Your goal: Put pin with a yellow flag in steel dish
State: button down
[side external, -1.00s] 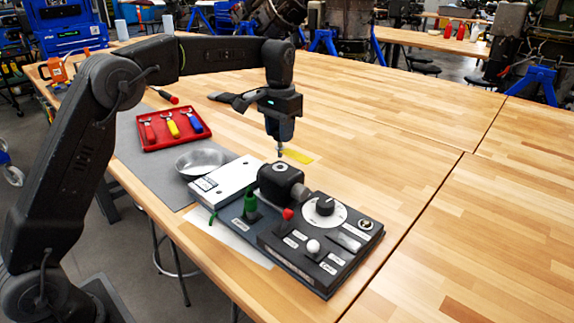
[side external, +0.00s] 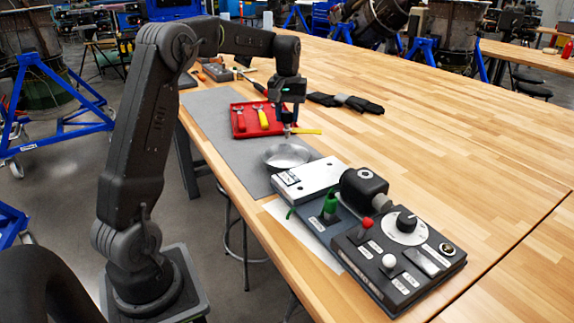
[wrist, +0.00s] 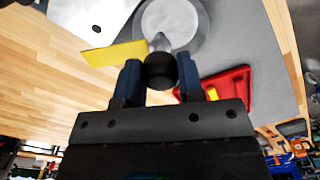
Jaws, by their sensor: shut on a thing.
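My gripper (side external: 287,117) is shut on the pin (wrist: 160,66), which has a dark round head and a metal tip. Its yellow flag (wrist: 115,54) sticks out to the left in the wrist view, and the yellow flag shows to the right of the gripper in the side view (side external: 308,131). The steel dish (side external: 287,155) stands on the grey mat. The pin is held above the table, at the far side of the dish in the side view. In the wrist view the dish (wrist: 200,22) lies beyond the pin tip, partly hidden by it.
A red tray (side external: 238,122) with several tools stands behind the dish. A white plate (side external: 310,177) and a black control box (side external: 395,262) with knobs stand in front. Black gloves (side external: 345,102) lie farther back. The table at right is clear.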

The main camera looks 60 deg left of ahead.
jog(key=s+a+n, duration=0.7)
jog(key=s+a, duration=0.3)
jog(key=s, duration=0.1)
jog(key=shift+n, duration=0.3)
jog(key=shift+w+d+f, duration=0.85)
jog(key=shift+w+f, duration=0.7)
jog(key=shift+f, duration=0.4)
jog(key=shift+w+d+f, duration=0.9)
jog(key=shift+w+f, duration=0.7)
jog(key=shift+f, duration=0.35)
jog(key=shift+w+d+f, duration=0.85)
jog(key=shift+w+f, duration=0.7)
jog(key=shift+f, duration=0.4)
jog(key=shift+f, duration=0.1)
jog(key=c, duration=0.8)
grip_release()
jog(key=shift+o, duration=0.2)
